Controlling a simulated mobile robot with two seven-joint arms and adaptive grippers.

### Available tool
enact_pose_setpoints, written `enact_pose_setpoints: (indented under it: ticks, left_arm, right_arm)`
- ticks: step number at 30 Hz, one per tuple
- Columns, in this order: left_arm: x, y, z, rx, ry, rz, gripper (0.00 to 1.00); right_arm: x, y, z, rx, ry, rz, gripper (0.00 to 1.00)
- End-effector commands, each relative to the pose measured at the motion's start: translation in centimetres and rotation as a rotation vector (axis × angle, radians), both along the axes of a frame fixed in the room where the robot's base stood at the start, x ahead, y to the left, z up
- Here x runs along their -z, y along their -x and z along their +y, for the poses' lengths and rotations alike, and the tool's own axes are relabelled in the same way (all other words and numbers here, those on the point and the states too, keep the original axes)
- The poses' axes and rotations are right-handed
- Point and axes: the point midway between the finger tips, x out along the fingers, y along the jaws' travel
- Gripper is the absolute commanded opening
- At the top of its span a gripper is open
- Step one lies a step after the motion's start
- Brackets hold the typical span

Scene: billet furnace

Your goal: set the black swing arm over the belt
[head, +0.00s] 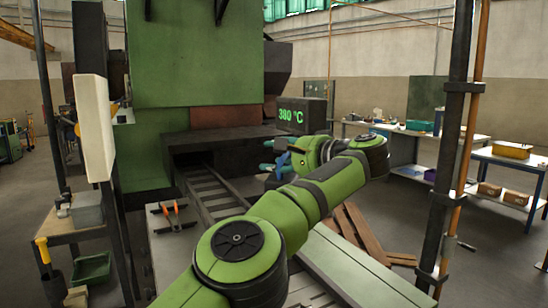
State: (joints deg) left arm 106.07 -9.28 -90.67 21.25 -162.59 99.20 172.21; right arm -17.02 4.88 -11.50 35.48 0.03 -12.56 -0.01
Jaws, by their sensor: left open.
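The belt (208,190) is a dark track with crossbars that runs out of the green furnace (195,60) mouth toward me. My left gripper (268,156) has blue fingers and is open, in front of the dark furnace front, just right of the belt. I cannot clearly pick out the black swing arm; dark parts beside the gripper blend together, and my green arm hides part of that area and the nearer belt. My right gripper is not in view.
A display (300,115) reading 380 °C hangs right of the furnace mouth. Orange-handled tongs (172,215) lie left of the belt. A white panel (94,128) stands at left, a dark post (452,150) at right. Benches (512,160) stand behind.

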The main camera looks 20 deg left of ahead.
Motion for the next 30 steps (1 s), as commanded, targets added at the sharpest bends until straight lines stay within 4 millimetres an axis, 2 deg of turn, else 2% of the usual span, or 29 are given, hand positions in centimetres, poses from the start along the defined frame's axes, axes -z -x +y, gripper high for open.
enact_pose_setpoints:
  ticks: [7,12,26,30]
  left_arm:
    - [-0.9,1.8,-4.2,0.005,-0.003,-0.004,0.45]
    - [-1.2,2.4,-5.5,0.002,-0.004,-0.004,0.45]
    - [-1.4,2.7,-6.0,0.003,-0.002,-0.003,0.45]
    - [-2.9,2.7,-6.0,0.003,-0.002,-0.003,0.45]
  right_arm:
    - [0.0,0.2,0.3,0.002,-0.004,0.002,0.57]
    - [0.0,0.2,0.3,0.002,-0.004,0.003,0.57]
    - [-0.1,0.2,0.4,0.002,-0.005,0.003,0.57]
    - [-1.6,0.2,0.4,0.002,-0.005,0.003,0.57]
